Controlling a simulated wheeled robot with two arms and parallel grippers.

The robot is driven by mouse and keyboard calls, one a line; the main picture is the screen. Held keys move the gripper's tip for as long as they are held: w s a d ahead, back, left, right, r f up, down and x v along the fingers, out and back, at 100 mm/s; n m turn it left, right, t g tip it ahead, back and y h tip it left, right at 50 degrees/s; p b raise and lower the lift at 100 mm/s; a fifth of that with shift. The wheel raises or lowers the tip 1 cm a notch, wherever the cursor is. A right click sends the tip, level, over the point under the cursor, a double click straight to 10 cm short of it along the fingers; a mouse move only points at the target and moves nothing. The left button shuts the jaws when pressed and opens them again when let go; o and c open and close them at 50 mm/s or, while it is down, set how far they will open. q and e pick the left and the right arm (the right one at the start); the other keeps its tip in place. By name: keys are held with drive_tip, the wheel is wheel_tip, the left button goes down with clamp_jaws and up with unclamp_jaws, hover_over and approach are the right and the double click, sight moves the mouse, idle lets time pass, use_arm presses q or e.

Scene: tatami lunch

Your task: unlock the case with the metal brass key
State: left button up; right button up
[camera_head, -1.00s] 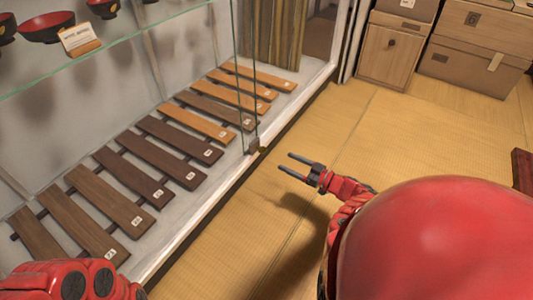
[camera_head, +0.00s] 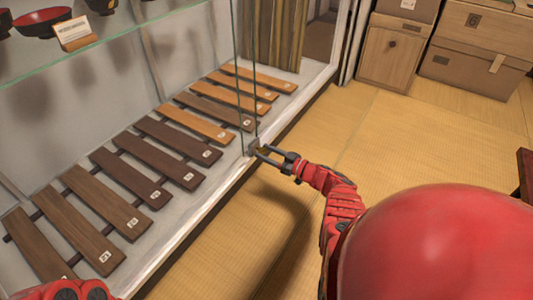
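The glass display case (camera_head: 196,226) fills the left side, with a small dark metal lock (camera_head: 252,146) at the lower edge of its glass front. A small brass-coloured piece, seemingly the key (camera_head: 263,151), shows at the lock; its shape is too small to make out. My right gripper (camera_head: 262,152) is at the lock, its two fingers apart with the brass piece between their tips. I cannot tell whether they touch it. Of my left arm only a red part shows at the bottom left; its gripper is out of view.
Inside the case lie several numbered wooden slats (camera_head: 178,150), below a glass shelf (camera_head: 110,48) with red and black bowls (camera_head: 42,22). Cardboard boxes (camera_head: 470,72) and a wooden cabinet (camera_head: 392,52) stand at the back right. The tatami floor (camera_head: 410,135) before the case is clear.

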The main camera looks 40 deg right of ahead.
clamp_jaws()
drive_tip(key=shift+a+n, duration=0.1)
drive_tip(key=shift+n, duration=0.2)
use_arm(q)
drive_tip(key=shift+f+g+h+b, duration=0.3)
drive_tip(key=shift+b, duration=0.1)
use_arm(e)
drive_tip(key=n, duration=1.7)
drive_tip(key=shift+r, duration=0.1)
drive_tip(key=shift+n, duration=0.3)
drive_tip(key=shift+o, duration=1.9)
unclamp_jaws()
